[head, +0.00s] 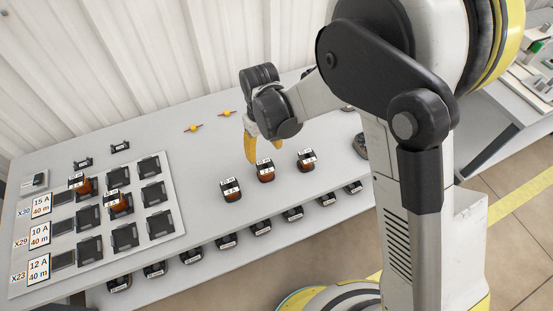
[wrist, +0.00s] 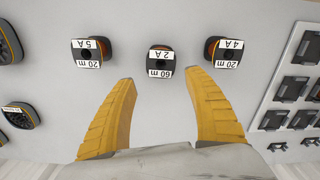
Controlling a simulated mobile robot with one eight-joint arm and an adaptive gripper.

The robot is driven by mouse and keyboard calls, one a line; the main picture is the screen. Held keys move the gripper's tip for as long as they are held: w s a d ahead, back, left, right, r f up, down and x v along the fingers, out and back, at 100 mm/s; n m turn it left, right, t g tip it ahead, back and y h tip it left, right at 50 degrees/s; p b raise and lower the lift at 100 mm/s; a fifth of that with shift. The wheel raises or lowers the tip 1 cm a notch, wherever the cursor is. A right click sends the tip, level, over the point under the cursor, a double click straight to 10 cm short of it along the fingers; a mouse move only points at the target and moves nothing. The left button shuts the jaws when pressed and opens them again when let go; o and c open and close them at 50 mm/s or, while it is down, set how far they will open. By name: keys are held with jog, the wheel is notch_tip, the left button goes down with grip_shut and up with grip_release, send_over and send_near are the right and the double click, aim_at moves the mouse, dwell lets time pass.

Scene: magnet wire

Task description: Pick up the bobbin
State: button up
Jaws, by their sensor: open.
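Three bobbins with copper-brown windings, black ends and white labels stand in a loose row on the grey table: one on the left (head: 231,190), one in the middle (head: 265,171), one on the right (head: 306,160). In the wrist view the middle bobbin, labelled 60 m 2 A (wrist: 160,62), lies ahead between my fingertips' lines. The 20 m 5 A bobbin (wrist: 90,53) is left of it, the 20 m 4 A bobbin (wrist: 224,52) right. My gripper (wrist: 161,78) is open and empty, its yellow fingers apart. In the head view my gripper (head: 262,155) is just behind the middle bobbin.
A board (head: 180,222) with black holders and amp labels lies at the left; two bobbins (head: 80,183) (head: 117,202) sit on it. Several bobbins line a lower shelf (head: 225,245) in front. Two small yellow-and-red items (head: 193,128) lie near the back wall.

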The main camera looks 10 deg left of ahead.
aim_at(265, 165)
notch_tip(265, 165, down, 4)
jog(key=shift+s+a+f+b, duration=0.1)
jog(key=shift+a+f+b, duration=0.1)
jog(key=shift+b, duration=0.6)
notch_tip(265, 165, down, 6)
jog(key=b, duration=0.3)
jog(key=shift+d, duration=0.1)
jog(key=shift+r, duration=0.1)
grip_shut()
